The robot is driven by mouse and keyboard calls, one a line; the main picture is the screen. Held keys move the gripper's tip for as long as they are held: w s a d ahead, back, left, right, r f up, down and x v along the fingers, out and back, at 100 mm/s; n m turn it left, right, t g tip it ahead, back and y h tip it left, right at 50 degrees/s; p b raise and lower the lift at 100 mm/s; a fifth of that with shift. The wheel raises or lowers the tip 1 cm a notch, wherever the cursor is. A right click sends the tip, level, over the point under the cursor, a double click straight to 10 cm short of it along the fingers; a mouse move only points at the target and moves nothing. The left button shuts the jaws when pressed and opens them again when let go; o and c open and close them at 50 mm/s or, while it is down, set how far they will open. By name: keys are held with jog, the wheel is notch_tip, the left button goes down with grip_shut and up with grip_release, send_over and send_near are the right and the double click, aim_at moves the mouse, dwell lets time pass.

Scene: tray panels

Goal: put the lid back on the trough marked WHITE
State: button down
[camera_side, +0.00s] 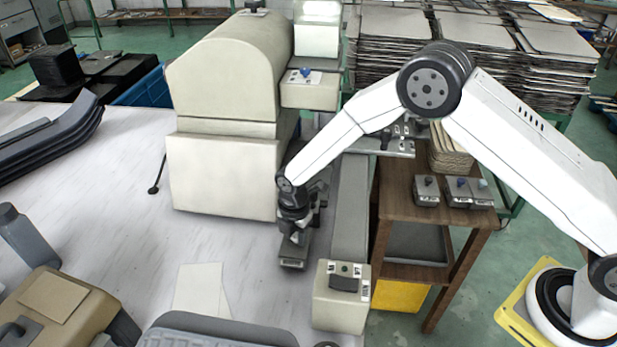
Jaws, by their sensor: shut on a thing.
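My gripper (296,226) points down over the white worktable, just right of the large cream machine. It is shut on a small grey piece (294,250) with a pale label at its front end; the fingers partly hide it, and I cannot tell whether it touches the table.
The cream machine (222,170) stands close left of my gripper. A long grey conveyor-like bar (350,205) with a pale end box (340,308) runs close on the right. White sheets (199,290) lie in front.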

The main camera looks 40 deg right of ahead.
grip_release()
dwell(0.5)
jog(key=shift+r, duration=0.1)
jog(key=shift+r, duration=3.4)
grip_shut()
